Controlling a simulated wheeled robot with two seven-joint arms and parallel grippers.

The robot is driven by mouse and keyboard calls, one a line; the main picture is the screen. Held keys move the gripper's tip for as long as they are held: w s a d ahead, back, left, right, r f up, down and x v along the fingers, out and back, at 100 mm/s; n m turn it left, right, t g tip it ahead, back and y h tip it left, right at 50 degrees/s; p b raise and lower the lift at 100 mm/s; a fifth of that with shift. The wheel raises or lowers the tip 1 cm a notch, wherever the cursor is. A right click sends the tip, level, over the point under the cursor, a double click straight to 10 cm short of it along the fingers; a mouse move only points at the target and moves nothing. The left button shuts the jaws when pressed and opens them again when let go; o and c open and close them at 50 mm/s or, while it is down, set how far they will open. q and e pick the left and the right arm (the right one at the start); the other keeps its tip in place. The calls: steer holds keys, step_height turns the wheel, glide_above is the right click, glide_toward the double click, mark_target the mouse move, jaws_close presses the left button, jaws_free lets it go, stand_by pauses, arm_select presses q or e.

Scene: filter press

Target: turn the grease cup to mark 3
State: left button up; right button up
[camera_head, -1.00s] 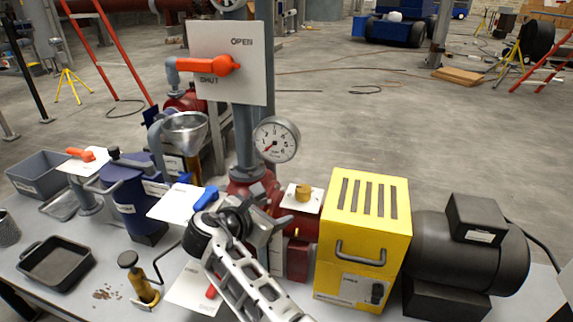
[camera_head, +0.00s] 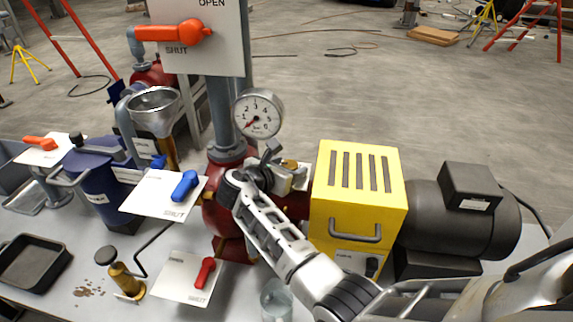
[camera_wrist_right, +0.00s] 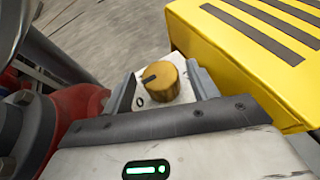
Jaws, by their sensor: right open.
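The grease cup is a round brass knob (camera_wrist_right: 161,80) on a white plate (camera_wrist_right: 145,101) in the right wrist view. A dark pointer line runs across its top towards the left. A "0" is printed on the plate at its lower left; I see no other marks. My right gripper (camera_wrist_right: 166,88) is open, with one grey finger on each side of the knob; I cannot tell whether they touch it. In the head view my right gripper (camera_head: 284,174) hides most of the cup, beside the yellow box. My left gripper is not in view.
The yellow slotted box (camera_head: 358,193) stands close on the right, with a dark motor (camera_head: 458,222) beyond. A gauge (camera_head: 259,114) and red pipework (camera_head: 218,214) are at the left. Blue-handled (camera_head: 185,186) and red-handled (camera_head: 205,272) valves with white plates stand nearer left.

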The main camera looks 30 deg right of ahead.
steer(key=shift+w+d+f, duration=0.25)
steer(key=shift+d, duration=0.25)
steer(key=c, duration=1)
